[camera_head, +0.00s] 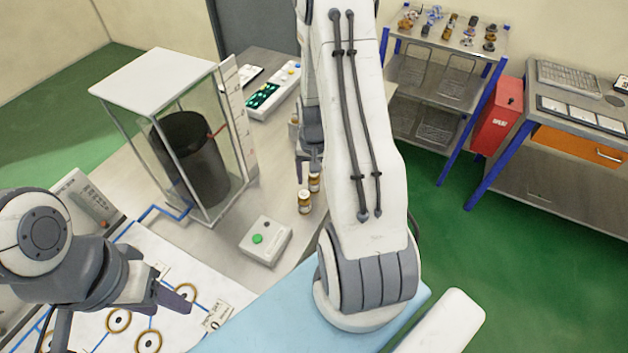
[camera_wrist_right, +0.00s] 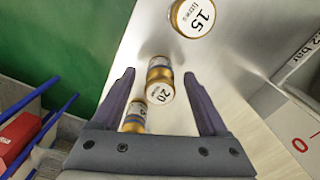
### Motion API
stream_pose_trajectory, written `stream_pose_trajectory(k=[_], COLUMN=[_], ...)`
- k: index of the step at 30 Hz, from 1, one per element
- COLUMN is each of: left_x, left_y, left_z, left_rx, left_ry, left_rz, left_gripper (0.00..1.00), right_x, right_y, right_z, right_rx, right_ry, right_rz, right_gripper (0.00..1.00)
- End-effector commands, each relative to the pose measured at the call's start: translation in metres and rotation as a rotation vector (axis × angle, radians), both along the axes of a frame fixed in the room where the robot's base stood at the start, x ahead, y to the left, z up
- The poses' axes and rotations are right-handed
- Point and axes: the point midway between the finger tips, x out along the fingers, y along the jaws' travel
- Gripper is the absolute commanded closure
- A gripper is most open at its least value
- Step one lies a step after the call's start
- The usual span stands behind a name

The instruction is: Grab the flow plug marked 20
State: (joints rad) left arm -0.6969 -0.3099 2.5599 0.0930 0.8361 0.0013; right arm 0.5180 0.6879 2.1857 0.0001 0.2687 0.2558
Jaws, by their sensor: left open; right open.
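The flow plug marked 20 (camera_wrist_right: 160,82) is a small gold-and-white cylinder standing between the spread fingers of my right gripper (camera_wrist_right: 158,74) in the right wrist view. The fingers are open, with no visible contact. A plug marked 15 (camera_wrist_right: 192,17) stands beyond it, and another plug (camera_wrist_right: 134,116), its number hard to read, is near the left finger. In the head view the plug that seems to be 20 (camera_head: 314,182) is beside the plug that seems to be 15 (camera_head: 305,201). My right gripper (camera_head: 308,166) is partly hidden there by its arm. My left gripper (camera_head: 184,298) is open and empty above the white panel.
A clear tank (camera_head: 207,130) with a black cylinder (camera_head: 193,160) stands left of the plugs. A white box with a green button (camera_head: 265,242) is in front. A white panel (camera_head: 185,258) with brass rings is at lower left. A shelf (camera_head: 425,75) stands right.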

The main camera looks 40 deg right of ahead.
Motion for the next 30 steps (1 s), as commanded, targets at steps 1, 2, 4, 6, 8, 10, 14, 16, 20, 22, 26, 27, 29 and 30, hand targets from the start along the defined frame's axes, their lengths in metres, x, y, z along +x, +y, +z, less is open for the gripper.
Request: stream_pose_trajectory(k=[1,2,4,6,8,10,14,16,20,22,26,27,29,30], left_x=[0.0,0.0,0.0,0.0,0.0,0.0,0.0,0.0,0.0,0.0,0.0,0.0,0.0,0.0], left_y=[0.0,0.0,0.0,0.0,0.0,0.0,0.0,0.0,0.0,0.0,0.0,0.0,0.0,0.0], left_z=[0.0,0.0,0.0,0.0,0.0,0.0,0.0,0.0,-0.001,-0.001,-0.004,-0.006,-0.008,-0.01], left_rx=[0.0,0.0,0.0,0.0,0.0,0.0,0.0,0.0,0.0,0.0,0.0,0.0,0.0,0.0], left_ry=[0.0,0.0,0.0,0.0,0.0,0.0,0.0,0.0,0.0,0.0,0.0,0.0,0.0,0.0], left_rz=[0.0,0.0,0.0,0.0,0.0,0.0,0.0,0.0,0.0,0.0,0.0,0.0,0.0,-0.001], left_gripper=[0.5,0.5,0.5,0.5,0.5,0.5,0.5,0.5,0.5,0.5,0.5,0.5,0.5,0.5], right_x=[0.0,0.0,0.0,0.0,0.0,0.0,0.0,0.0,0.001,0.001,0.001,0.001,0.002,0.002], right_y=[0.0,0.0,0.0,0.0,0.0,0.0,0.0,0.0,0.0,-0.001,-0.001,-0.001,-0.001,-0.001], right_z=[0.0,0.0,0.0,0.0,0.0,0.0,0.001,0.001,0.002,0.004,0.013,0.017,0.026,0.034], right_rx=[-0.001,-0.001,-0.001,-0.001,-0.001,-0.001,-0.001,-0.001,-0.001,-0.001,-0.003,-0.003,-0.004,-0.005], right_ry=[-0.001,-0.001,-0.001,-0.001,-0.001,-0.001,-0.001,-0.001,-0.002,-0.003,-0.004,-0.005,-0.007,-0.008], right_rz=[0.0,0.0,0.0,0.0,0.0,0.0,0.0,0.0,0.0,0.0,0.0,0.0,0.0,0.0], right_gripper=[0.23,0.23,0.27,0.54,0.77,1.0,1.0,1.0,1.0,1.0,1.0,1.0,1.0,1.0])
